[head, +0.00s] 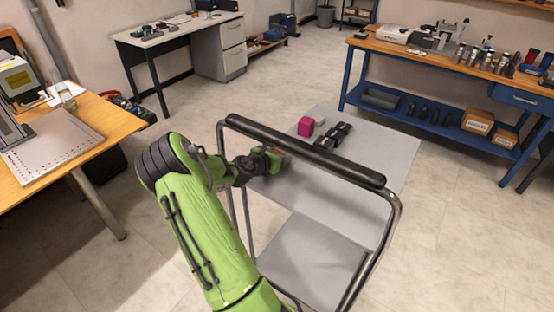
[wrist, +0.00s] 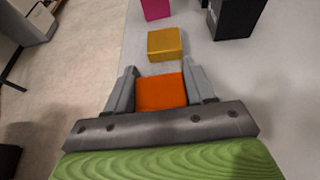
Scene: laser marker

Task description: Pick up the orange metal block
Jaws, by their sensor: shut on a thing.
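The orange metal block (wrist: 161,92) is between the two grey fingers of my gripper (wrist: 161,84) in the wrist view. The fingers are shut on its left and right sides. In the head view my gripper (head: 272,160) is at the left part of the grey cart top (head: 375,168), and the arm hides most of the block there. I cannot tell whether the block touches the cart top.
A yellow block (wrist: 166,44) lies just beyond the orange one. A magenta block (head: 306,126) and black blocks (head: 333,136) stand farther back on the cart. The cart's black handle bar (head: 300,150) crosses in front. The cart top's right side is clear.

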